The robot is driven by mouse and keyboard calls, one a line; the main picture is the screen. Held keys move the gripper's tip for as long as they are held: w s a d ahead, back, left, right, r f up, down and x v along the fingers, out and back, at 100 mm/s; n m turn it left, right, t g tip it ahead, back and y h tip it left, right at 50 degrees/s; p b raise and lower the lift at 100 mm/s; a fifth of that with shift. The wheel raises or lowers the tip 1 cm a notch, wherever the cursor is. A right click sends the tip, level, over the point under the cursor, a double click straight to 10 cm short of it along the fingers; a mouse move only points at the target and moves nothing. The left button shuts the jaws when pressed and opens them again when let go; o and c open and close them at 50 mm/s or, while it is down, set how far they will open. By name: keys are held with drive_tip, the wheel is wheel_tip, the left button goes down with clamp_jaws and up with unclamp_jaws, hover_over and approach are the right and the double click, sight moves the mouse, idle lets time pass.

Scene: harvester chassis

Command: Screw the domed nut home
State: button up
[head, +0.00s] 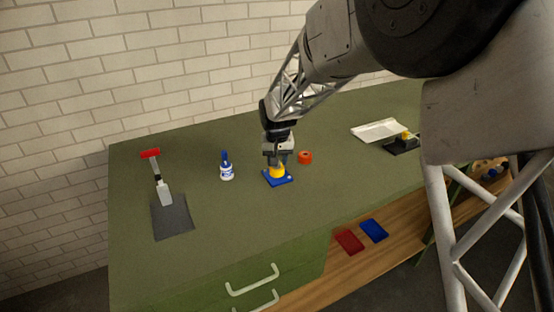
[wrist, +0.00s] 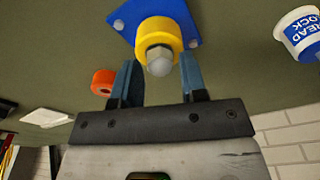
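The domed nut (wrist: 159,61) is a pale grey hex nut with a rounded cap. It sits at the centre of the end of a yellow cylinder (wrist: 158,32), which also shows in the head view (head: 277,172). The cylinder stands on a blue base plate (wrist: 122,20) on the green bench; the plate also shows in the head view (head: 280,181). My gripper (head: 277,160) is over the cylinder. In the wrist view my gripper (wrist: 157,70) is open, its blue fingers apart with the nut near the gap between their tips. Whether either finger touches the nut is unclear.
An orange ring (head: 305,157) lies close on the right. A white tray (head: 377,130) is at right. The bench front is clear.

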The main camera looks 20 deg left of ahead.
drive_tip(key=shift+n, duration=2.1)
drive_tip(key=shift+c, duration=0.3)
drive_tip(key=c, duration=0.6)
drive_tip(key=shift+c, duration=0.3)
drive_tip(key=shift+m, duration=0.3)
drive_tip(key=m, duration=0.3)
drive_tip(key=shift+m, duration=0.8)
drive_tip(key=shift+m, duration=0.3)
